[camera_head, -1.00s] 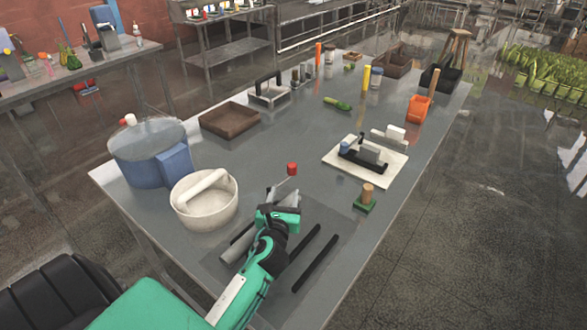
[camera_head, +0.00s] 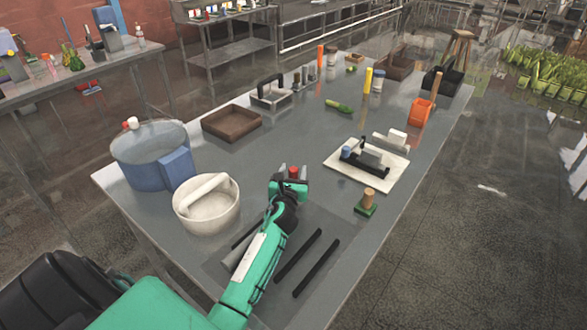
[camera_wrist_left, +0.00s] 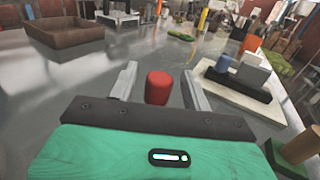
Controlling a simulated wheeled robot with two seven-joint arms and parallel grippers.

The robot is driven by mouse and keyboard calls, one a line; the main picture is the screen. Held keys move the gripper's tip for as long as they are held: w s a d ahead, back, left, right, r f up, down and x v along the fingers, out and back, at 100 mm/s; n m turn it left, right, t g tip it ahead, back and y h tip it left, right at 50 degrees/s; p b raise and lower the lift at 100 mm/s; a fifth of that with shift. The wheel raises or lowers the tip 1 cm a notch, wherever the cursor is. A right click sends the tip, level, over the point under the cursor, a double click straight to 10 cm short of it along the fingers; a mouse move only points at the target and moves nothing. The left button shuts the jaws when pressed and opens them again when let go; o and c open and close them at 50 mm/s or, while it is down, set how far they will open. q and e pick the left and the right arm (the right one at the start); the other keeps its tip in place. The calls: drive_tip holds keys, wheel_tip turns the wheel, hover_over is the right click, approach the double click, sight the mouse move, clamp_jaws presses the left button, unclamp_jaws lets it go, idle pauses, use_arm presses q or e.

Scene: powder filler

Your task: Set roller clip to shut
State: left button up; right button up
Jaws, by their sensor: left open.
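My left gripper (camera_head: 292,177) is open over the grey table, with its fingertips either side of a small red cylinder (camera_head: 293,171). In the left wrist view the red cylinder (camera_wrist_left: 158,87) stands upright between the two spread fingers (camera_wrist_left: 160,84), with a gap on each side. No part is plainly marked as the roller clip. A white board (camera_head: 341,169) to the right carries a black base (camera_head: 375,168) with a grey block (camera_head: 371,158) and a blue knob (camera_head: 346,152). My right gripper is out of view.
A white round tub (camera_head: 207,209) and a blue-grey pot (camera_head: 172,171) stand left of my arm. A brown tray (camera_head: 231,124) lies behind. A green-based wooden peg (camera_head: 367,202) is at right. Dark bars (camera_head: 316,263) lie beside my forearm. The table middle is clear.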

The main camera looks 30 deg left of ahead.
use_arm(q)
drive_tip(key=shift+w+a, duration=0.25)
drive_tip(key=shift+w, duration=0.25)
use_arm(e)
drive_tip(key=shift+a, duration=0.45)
use_arm(q)
clamp_jaws()
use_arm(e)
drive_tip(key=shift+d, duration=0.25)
use_arm(q)
drive_tip(key=shift+w+d, duration=0.1)
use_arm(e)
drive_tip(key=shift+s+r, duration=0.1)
